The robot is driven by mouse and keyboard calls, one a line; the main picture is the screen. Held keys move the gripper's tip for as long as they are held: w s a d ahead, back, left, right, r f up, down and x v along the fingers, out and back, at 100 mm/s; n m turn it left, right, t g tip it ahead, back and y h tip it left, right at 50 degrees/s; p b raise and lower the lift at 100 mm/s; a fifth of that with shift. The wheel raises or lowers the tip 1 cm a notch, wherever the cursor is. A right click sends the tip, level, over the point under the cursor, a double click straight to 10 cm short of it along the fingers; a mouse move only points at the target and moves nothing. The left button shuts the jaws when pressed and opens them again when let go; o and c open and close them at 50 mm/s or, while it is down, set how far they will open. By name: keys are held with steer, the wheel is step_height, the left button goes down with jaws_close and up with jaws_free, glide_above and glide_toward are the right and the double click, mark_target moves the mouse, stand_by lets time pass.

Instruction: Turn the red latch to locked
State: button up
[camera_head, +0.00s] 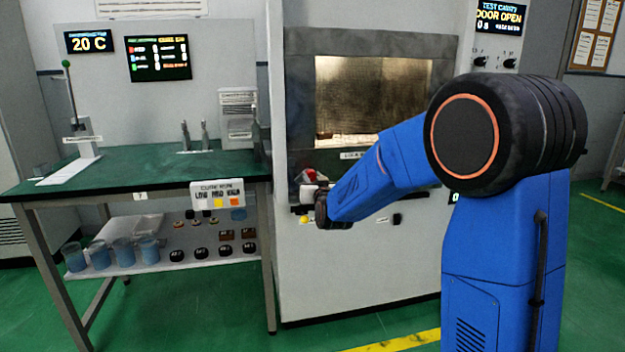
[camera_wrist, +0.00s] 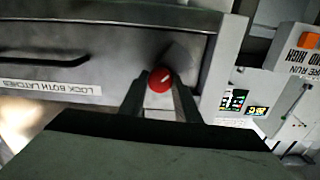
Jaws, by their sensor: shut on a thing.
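The red latch has a round red knob (camera_wrist: 160,80) with a pale mark on it, at the middle of the wrist view. My gripper (camera_wrist: 160,88) is shut on the red latch, with one dark finger on each side of the knob. In the head view, a small red part (camera_head: 308,173) shows at the lower left corner of the microwave front, by the end of my arm. My fingertips are hard to make out there. The lock position of the latch cannot be read.
The microwave generator (camera_head: 296,75) has a lit window, and its display (camera_head: 500,17) reads DOOR OPEN. A door label (camera_wrist: 67,88) reads LOCK BOTH LATCHES. A green-topped bench (camera_head: 140,165) stands to the left, with a power-card holder (camera_head: 218,194) at its front edge.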

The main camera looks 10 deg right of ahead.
steer(key=m, duration=0.4)
steer(key=shift+m, duration=0.3)
steer(key=m, duration=0.3)
steer(key=shift+m, duration=0.4)
steer(key=m, duration=0.3)
steer(key=shift+d+f+m, duration=0.1)
steer(key=shift+m, duration=1.9)
steer(key=o, duration=1)
steer(key=shift+o, duration=0.2)
steer(key=shift+s, duration=0.1)
